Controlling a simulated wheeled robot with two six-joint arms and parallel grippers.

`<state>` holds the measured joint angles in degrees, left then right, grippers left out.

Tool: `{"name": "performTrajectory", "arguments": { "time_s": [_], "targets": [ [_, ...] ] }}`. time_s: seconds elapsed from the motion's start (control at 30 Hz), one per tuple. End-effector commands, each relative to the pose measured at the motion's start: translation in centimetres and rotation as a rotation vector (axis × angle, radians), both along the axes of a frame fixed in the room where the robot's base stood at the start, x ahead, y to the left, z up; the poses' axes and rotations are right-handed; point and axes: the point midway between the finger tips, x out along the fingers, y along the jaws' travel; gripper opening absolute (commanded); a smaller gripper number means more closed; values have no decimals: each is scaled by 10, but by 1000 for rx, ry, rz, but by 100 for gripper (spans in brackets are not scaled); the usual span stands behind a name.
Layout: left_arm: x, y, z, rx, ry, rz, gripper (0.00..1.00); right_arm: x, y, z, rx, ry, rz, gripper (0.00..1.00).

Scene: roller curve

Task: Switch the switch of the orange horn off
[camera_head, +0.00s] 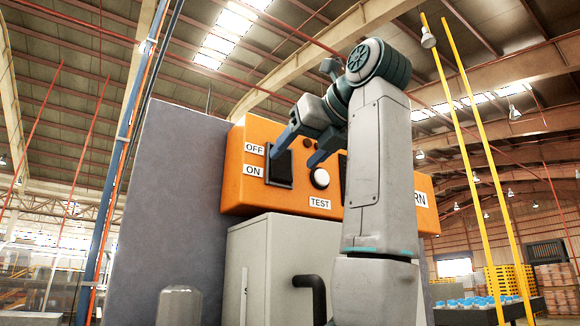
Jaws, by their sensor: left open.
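The orange horn box (236,188) stands in the middle of the camera_head view. A black switch (280,178) is set in its left front, beside an OFF label (254,149) above and an ON label (253,170) below. My left gripper (291,160) is open in front of the box. One finger overlaps the switch's upper part, and the other points between the switch and the white round button (320,178). I cannot tell whether a finger touches the switch, or which way the switch is set. My right gripper is not in view.
A TEST label (320,202) sits under the button. My left arm hides the box's right middle. A grey cabinet (268,262) with a black handle (312,290) is below, and a grey panel (172,195) rises at left.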

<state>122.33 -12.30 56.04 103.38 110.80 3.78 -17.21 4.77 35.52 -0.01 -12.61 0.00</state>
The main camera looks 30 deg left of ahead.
Motion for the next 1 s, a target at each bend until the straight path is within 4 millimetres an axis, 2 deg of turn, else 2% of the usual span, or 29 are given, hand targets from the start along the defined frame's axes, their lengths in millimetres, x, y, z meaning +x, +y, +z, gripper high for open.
{"name": "performTrajectory", "arguments": {
  "time_s": [0.03,0.2,0.4,1.0],
  "targets": [
    [-5,-11,2,2,-3,-2,62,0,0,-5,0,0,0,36],
    [-17,-40,11,3,-1,0,62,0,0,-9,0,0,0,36],
    [-25,-59,17,1,0,1,62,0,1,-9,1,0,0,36],
    [-26,-62,18,0,-1,1,62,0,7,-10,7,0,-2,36]
  ]
}}
